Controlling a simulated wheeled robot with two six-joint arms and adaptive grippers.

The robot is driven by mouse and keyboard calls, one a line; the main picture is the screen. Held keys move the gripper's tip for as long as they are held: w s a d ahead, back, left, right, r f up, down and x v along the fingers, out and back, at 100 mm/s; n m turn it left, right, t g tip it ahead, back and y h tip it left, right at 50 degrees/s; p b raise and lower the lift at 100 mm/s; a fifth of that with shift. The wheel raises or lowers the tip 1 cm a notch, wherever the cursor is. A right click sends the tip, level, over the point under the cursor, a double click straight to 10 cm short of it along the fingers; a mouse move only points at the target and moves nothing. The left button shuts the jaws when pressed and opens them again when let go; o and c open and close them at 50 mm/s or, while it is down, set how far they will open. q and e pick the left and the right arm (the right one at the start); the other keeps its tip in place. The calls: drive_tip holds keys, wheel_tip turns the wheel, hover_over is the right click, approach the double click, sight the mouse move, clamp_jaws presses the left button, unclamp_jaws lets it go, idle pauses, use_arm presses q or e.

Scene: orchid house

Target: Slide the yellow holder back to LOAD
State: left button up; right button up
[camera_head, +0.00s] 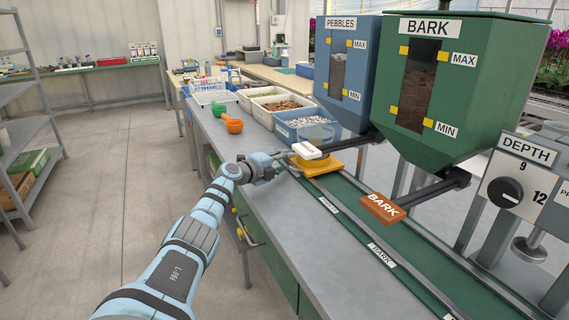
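The yellow holder (324,168) sits on the green slide track (355,199), at the far end of the part in view, below the blue pebbles hopper. My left gripper (283,157) is at the left side of the holder, close to it and to a white handle (306,150) just above. I cannot tell whether it touches either one. Its fingers are small and partly merged with what is behind, so their opening is unclear. A white BARK label (382,255) is on the track; another label nearer the holder is too small to read. No LOAD label is readable. My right gripper is out of view.
The green bark hopper (455,85) and blue pebbles hopper (347,68) stand over the track. An orange-brown BARK handle (381,208) sticks out over it. A depth panel (520,185) is at right.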

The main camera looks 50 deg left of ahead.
use_arm(q)
drive_tip(key=shift+v, duration=3.55)
drive_tip(key=shift+s+d, duration=0.15)
drive_tip(key=shift+s, duration=0.1)
